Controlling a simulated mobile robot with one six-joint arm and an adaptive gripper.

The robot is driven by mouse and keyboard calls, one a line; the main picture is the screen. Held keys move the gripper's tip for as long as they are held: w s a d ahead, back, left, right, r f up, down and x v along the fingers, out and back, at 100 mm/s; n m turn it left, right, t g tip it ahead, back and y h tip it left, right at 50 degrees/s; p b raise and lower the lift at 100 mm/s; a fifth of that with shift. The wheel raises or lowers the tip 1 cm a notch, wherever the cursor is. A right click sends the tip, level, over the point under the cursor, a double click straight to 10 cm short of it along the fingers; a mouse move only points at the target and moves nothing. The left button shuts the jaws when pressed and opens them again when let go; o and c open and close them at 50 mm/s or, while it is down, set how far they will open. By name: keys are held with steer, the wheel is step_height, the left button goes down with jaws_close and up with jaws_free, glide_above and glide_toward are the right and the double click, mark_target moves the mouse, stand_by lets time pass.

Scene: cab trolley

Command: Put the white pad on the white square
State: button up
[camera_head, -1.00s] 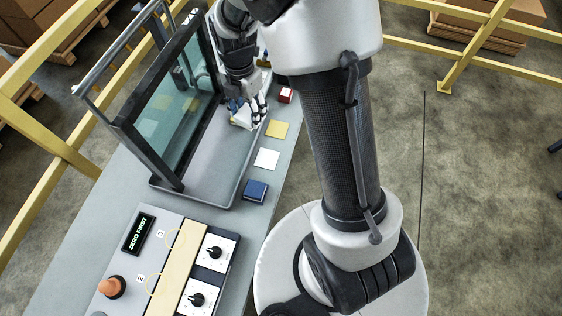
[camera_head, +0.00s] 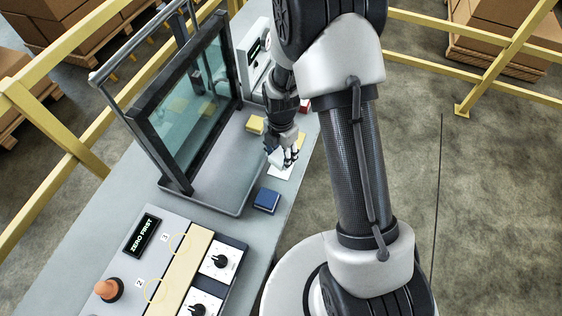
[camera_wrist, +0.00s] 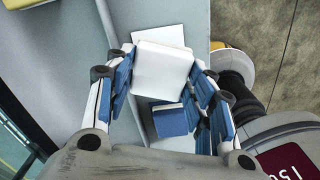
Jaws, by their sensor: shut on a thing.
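The white pad (camera_wrist: 163,72) is held between the blue-lined fingers of my gripper (camera_wrist: 161,80) in the wrist view. In the head view my gripper (camera_head: 284,158) is over the white square (camera_head: 283,174), with the white pad (camera_head: 274,158) partly hidden by the fingers. The white square (camera_wrist: 158,34) shows beyond the pad's upper edge in the wrist view; the pad covers the rest. The pad looks slightly turned against the square. I cannot tell whether they touch.
A blue pad (camera_head: 267,200) lies close to the white square, nearer the control panel (camera_head: 180,262). A yellow pad (camera_head: 255,124) lies on the grey tray (camera_head: 232,160) beside the framed glass screen (camera_head: 190,105).

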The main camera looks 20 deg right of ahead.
mark_target(281, 161)
steer(key=shift+f+b, duration=0.55)
steer(key=shift+f, duration=1.55)
steer(key=shift+f, duration=0.15)
steer(key=o, duration=0.8)
steer(key=shift+c, duration=0.2)
steer(key=shift+o, duration=0.2)
